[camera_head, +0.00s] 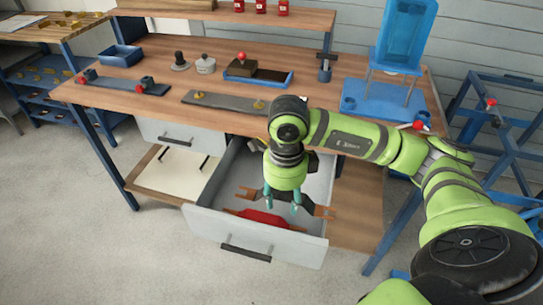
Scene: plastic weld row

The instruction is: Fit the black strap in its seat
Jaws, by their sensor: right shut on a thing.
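My right gripper (282,201) points down into the open grey drawer (268,244) under the bench. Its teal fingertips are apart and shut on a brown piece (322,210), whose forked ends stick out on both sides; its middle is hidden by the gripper. A red thing (262,217) lies in the drawer just below. I cannot make out the black strap or its seat for certain. A dark grey strip (225,103) with yellow knobs lies on the bench top, and a dark bar with red ends (122,86) lies further left. My left gripper is not in view.
The wooden bench top (170,110) carries a blue tray with a dark block (262,75), small grey fixtures (205,63) and a blue bin (120,55). A blue chair-like part (402,45) stands on a blue mat at the right. The bench's front edge lies behind the gripper.

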